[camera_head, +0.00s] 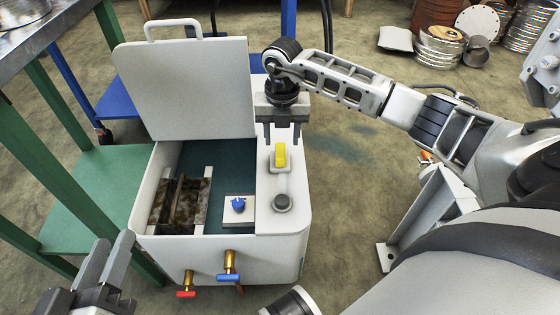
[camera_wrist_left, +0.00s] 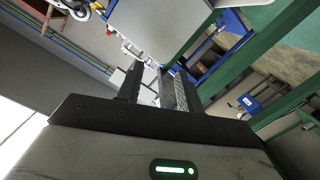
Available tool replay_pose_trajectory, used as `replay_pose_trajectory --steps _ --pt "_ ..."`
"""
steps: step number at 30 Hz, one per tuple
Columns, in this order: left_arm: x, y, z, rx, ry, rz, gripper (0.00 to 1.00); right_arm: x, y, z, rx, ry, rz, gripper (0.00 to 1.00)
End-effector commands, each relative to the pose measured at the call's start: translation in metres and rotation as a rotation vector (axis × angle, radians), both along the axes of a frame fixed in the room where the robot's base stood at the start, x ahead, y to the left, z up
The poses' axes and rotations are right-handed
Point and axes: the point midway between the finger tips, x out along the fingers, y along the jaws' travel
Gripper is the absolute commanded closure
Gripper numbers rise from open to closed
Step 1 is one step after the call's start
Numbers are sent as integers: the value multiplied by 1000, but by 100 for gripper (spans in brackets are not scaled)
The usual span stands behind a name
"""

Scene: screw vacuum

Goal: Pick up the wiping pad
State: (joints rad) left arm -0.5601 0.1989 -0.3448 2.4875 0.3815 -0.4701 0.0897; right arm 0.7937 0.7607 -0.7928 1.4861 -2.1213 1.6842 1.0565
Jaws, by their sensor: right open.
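My right gripper (camera_head: 281,139) points down with its fingers apart, just above or around the top of a small yellow block (camera_head: 281,155). The block stands on a pale square base on the right top surface of a white box-shaped machine (camera_head: 297,205). I cannot tell for sure whether this block is the wiping pad. Inside the machine is a pale square plate (camera_head: 238,215) with a blue knob (camera_head: 238,204). My left gripper (camera_head: 113,240) is at the lower left, in front of the machine. The left wrist view shows its fingers (camera_wrist_left: 160,72) apart with nothing between them.
The machine's lid (camera_head: 187,85) stands open at the back. A rusty part (camera_head: 180,200) lies in its left compartment. Red (camera_head: 186,294) and blue (camera_head: 228,277) valve handles stick out in front. A green-legged table (camera_head: 65,170) is at left.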

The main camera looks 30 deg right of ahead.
Motion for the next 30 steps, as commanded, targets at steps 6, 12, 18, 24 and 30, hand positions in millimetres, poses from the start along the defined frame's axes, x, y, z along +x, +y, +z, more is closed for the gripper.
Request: replay_pose_trajectory --steps 6,12,18,24,30 --pt "0 -2 -2 -54 -17 -9 64 1 3 -28 1 2 1 53" --pt "14 2 24 -15 -213 9 64 2 4 -51 0 0 0 53" --pt "16 3 30 -2 -247 16 64 2 4 -53 1 -1 1 53" --pt "15 3 29 -1 -244 15 64 2 4 -53 1 -1 1 81" --pt "16 3 28 0 -243 16 64 2 4 -53 1 -1 1 100"
